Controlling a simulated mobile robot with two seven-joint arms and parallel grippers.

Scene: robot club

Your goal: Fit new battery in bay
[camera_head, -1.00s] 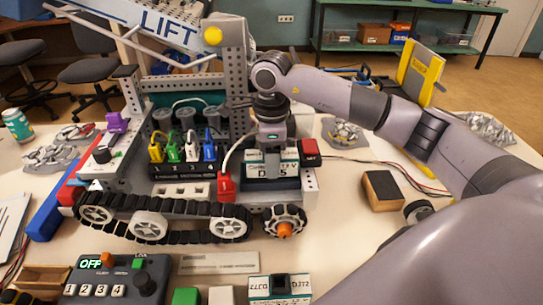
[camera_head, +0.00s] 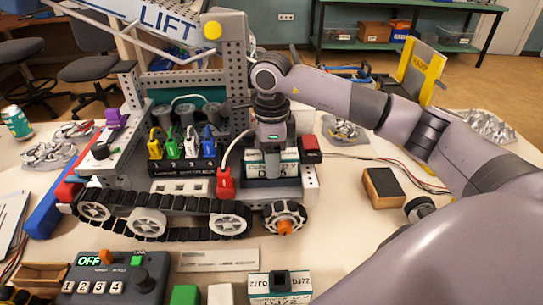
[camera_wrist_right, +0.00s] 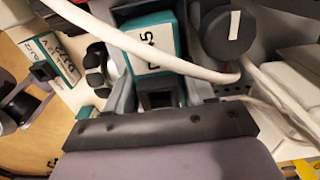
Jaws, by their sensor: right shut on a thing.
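My right gripper (camera_head: 271,158) reaches down over the bay at the tracked robot's right end. It is shut on a teal battery with a white label (camera_head: 254,158), which sits upright at the bay (camera_head: 284,190). The wrist view shows the battery's teal body (camera_wrist_right: 153,62) and label close up, with a white cable crossing it. Whether the battery is fully seated is hidden. A second teal-and-white battery (camera_head: 280,297) lies on the table at the front; it also shows in the wrist view (camera_wrist_right: 50,62). My left gripper is out of view.
A red plug (camera_head: 225,182) on a white cable hangs left of the bay, and a red block (camera_head: 311,148) is right of it. A control box (camera_head: 115,278) reading OFF stands front left. A brown-and-black block (camera_head: 383,188) lies to the right.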

